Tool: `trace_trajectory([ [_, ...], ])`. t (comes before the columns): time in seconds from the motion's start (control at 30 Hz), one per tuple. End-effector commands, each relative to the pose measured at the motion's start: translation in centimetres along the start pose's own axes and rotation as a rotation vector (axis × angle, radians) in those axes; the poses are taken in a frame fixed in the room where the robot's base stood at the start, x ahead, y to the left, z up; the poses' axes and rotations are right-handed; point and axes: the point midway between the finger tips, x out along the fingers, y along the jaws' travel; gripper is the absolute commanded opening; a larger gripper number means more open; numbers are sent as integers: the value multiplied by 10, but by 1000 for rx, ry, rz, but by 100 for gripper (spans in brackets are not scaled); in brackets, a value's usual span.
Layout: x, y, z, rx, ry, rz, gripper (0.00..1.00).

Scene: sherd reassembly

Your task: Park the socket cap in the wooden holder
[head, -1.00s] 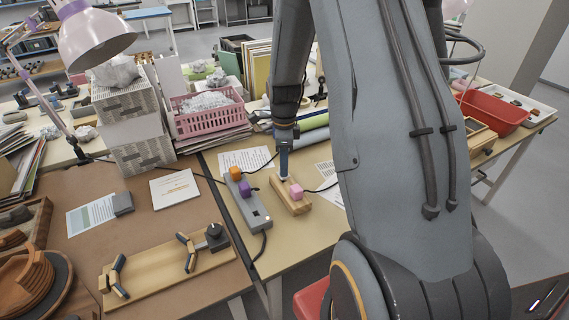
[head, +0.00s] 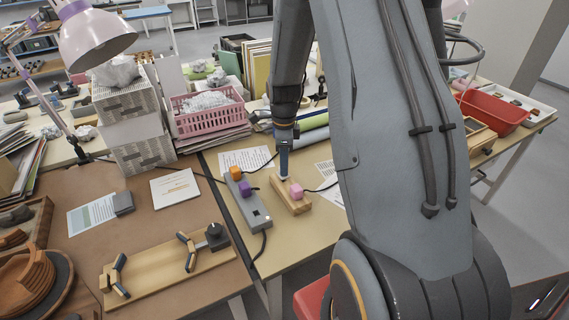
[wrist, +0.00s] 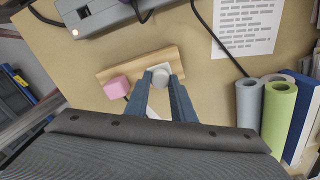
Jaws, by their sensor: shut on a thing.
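The wooden holder (head: 294,205) is a small pale block lying on the tan table, right of the power strip; it also shows in the wrist view (wrist: 178,53). A pink plug (head: 296,190) sits at its near end and shows in the wrist view (wrist: 116,88). My gripper (head: 284,175) points down at the holder's far end.
A grey power strip (head: 248,205) with an orange plug (head: 235,173) and a purple plug (head: 245,188) lies close on the left. Black cables run nearby. Rolled tubes (wrist: 276,110) and a printed sheet (wrist: 246,28) lie beside the holder. Bare tabletop lies in front of it.

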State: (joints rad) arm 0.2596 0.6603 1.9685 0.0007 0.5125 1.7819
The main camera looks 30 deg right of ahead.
Motion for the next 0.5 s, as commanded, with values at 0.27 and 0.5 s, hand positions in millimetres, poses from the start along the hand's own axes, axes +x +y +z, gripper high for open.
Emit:
trace_trajectory([
  [0.27,2,0,0,0,0,0,1],
  [0.5,5,0,0,0,0,0,1],
])
